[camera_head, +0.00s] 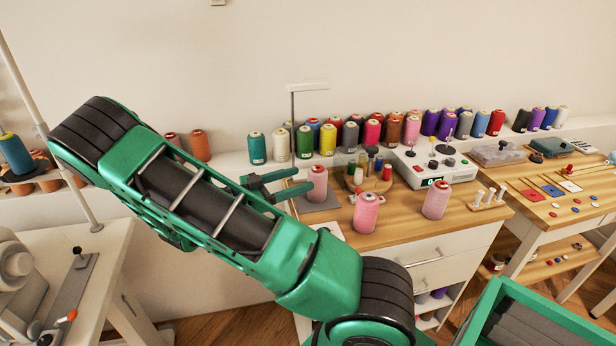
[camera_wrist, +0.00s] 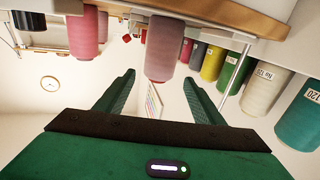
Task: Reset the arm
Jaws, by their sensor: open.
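My green arm (camera_head: 215,195) stretches across the head view from lower right to upper left. Its gripper (camera_head: 304,180) shows behind the arm, over the left end of the wooden table (camera_head: 385,230). In the wrist view, which looks upside down, the two fingers of my gripper (camera_wrist: 159,78) are spread apart with nothing between them. A pink thread spool (camera_head: 318,184) stands upright on a grey plate, just beyond the fingertips; it also shows in the wrist view (camera_wrist: 162,45). I cannot tell whether a fingertip touches it.
Two more pink spools (camera_head: 366,213) (camera_head: 435,200) stand near the table's front edge. A thin metal post (camera_head: 293,120) rises close to my gripper. Several coloured spools line the back shelf (camera_head: 330,155). A white control box (camera_head: 435,166) stands behind. A sewing machine (camera_head: 25,280) is at left.

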